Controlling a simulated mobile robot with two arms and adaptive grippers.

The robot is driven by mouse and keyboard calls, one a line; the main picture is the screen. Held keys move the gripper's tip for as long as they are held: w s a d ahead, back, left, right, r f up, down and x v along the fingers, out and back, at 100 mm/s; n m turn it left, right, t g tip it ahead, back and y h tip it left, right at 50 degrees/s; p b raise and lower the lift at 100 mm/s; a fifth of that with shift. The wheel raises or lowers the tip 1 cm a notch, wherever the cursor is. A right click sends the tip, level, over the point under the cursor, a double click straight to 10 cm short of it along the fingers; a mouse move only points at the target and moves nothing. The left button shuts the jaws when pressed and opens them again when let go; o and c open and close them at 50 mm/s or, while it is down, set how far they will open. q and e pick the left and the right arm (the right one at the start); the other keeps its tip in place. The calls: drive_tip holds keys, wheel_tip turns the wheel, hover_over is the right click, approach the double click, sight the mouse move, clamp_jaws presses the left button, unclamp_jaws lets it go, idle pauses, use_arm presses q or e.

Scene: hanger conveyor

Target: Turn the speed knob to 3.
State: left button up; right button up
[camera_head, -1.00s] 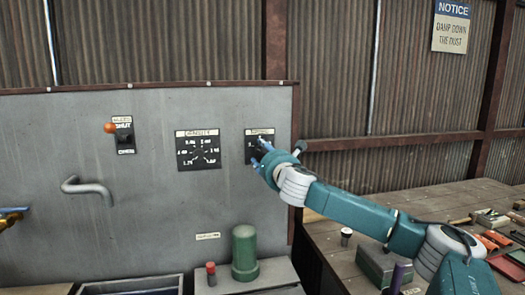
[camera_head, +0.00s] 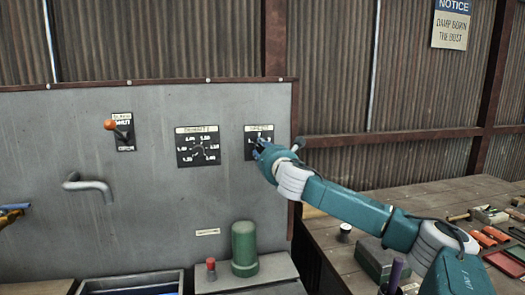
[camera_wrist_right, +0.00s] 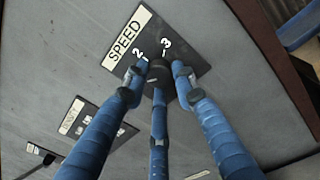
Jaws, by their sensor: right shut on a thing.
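The speed plate (camera_head: 259,130) is a small black square with a white label at the right end of the grey panel. The right wrist view shows it tilted, with SPEED (camera_wrist_right: 125,38) and the numbers 2 and 3 visible near its far edge. My right gripper (camera_head: 260,149) is at this plate, its three blue fingers shut around the dark speed knob (camera_wrist_right: 157,68). The knob is mostly covered, and I cannot tell which number its pointer faces. A blue and yellow tip at the left edge of the head view looks like my left gripper (camera_head: 12,214); its opening is unclear.
A larger dial plate (camera_head: 197,146), an orange-tipped lever (camera_head: 112,125) and a bent pipe (camera_head: 88,186) are on the panel (camera_head: 150,215). A green cylinder (camera_head: 244,249) and red-topped piece (camera_head: 211,270) stand below. A cluttered workbench (camera_head: 330,228) is at right.

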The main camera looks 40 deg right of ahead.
drive_tip(key=shift+f+m, duration=0.2)
drive_tip(key=shift+m, duration=0.7)
clamp_jaws()
drive_tip(key=m+b, duration=0.1)
drive_tip(key=m, duration=0.2)
drive_tip(key=shift+f+m, duration=0.1)
drive_tip(key=shift+m, duration=0.2)
drive_tip(key=m+b, duration=0.1)
drive_tip(key=m, duration=0.2)
drive_tip(key=shift+a+m+h, duration=0.1)
drive_tip(key=shift+m+h, duration=0.2)
drive_tip(key=m+b, duration=0.1)
drive_tip(key=m, duration=0.3)
drive_tip(key=shift+w, duration=0.1)
unclamp_jaws()
drive_tip(key=m+b, duration=0.1)
drive_tip(key=m, duration=0.4)
drive_tip(key=shift+m+h, duration=0.3)
drive_tip(key=m+b, duration=0.1)
drive_tip(key=m, duration=0.5)
clamp_jaws()
unclamp_jaws()
clamp_jaws()
drive_tip(key=o, duration=1.2)
unclamp_jaws()
drive_tip(key=shift+c, duration=0.2)
